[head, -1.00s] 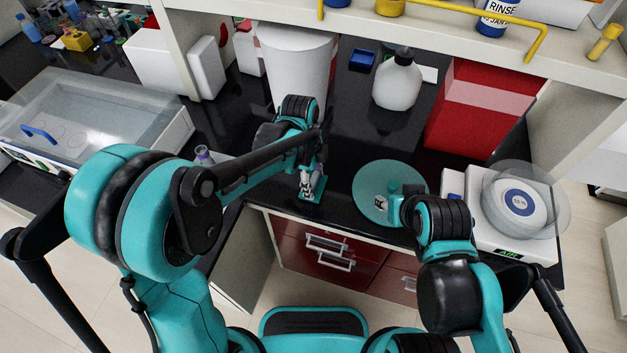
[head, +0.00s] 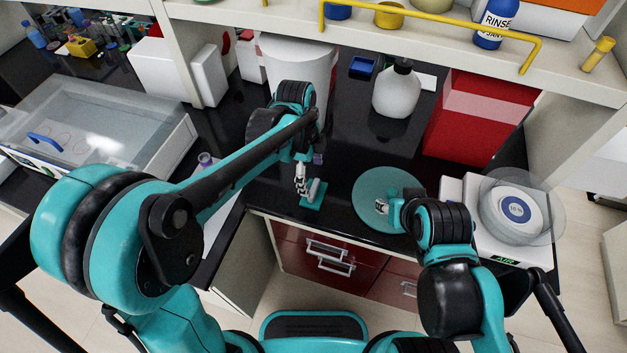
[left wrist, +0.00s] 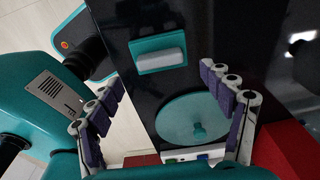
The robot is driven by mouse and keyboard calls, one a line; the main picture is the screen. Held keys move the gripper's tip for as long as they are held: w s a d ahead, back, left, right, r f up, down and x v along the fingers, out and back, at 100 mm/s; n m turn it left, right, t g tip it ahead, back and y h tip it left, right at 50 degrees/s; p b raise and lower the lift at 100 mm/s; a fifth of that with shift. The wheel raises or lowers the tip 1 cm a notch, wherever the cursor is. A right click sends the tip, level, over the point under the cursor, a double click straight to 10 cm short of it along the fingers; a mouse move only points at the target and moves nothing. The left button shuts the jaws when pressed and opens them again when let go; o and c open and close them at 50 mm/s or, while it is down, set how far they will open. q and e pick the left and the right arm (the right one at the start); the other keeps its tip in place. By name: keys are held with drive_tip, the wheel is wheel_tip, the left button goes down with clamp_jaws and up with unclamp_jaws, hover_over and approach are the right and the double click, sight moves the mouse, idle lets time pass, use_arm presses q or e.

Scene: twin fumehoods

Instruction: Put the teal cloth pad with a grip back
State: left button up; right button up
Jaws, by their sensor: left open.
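The teal cloth pad (head: 311,203) lies flat on the black counter near its front edge, with its pale grey grip (head: 317,189) on top. It also shows in the left wrist view (left wrist: 158,62), with the grip (left wrist: 159,54) uncovered. My left gripper (head: 301,190) is just left of the grip in the head view.
The teal round disc (head: 366,188) with a knob (left wrist: 198,130) lies right of the pad. A white balance (head: 484,226) stands further right. A white bottle (head: 396,92), a red box (head: 478,115) and a white bin (head: 318,70) stand behind. A small purple-topped vial (head: 205,159) is at left.

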use_arm(q)
wheel_tip(320, 180, up, 6)
drive_tip(key=p, duration=0.1)
drive_tip(key=s+a+n+t, duration=0.3)
drive_tip(key=s+a+n, duration=0.3)
drive_tip(key=a+n, duration=0.2)
drive_tip(key=s+a+r+n+t+y, duration=0.1)
drive_tip(key=s+a+n+t, duration=0.3)
drive_tip(key=a+n, duration=0.5)
drive_tip(key=s+n, duration=0.2)
drive_tip(key=n, duration=0.2)
drive_tip(key=shift+s+r+n+t, duration=0.15)
drive_tip(key=shift+r+n+t, duration=0.05)
drive_tip(key=shift+n+t, duration=0.1)
use_arm(e)
drive_tip(key=shift+r, duration=0.8)
use_arm(q)
drive_tip(key=shift+f+b, duration=1.75)
drive_tip(key=shift+f, duration=0.05)
use_arm(e)
drive_tip(key=shift+f, duration=1.8)
use_arm(q)
drive_tip(key=shift+c, duration=0.4)
use_arm(e)
drive_tip(key=shift+c, duration=0.3)
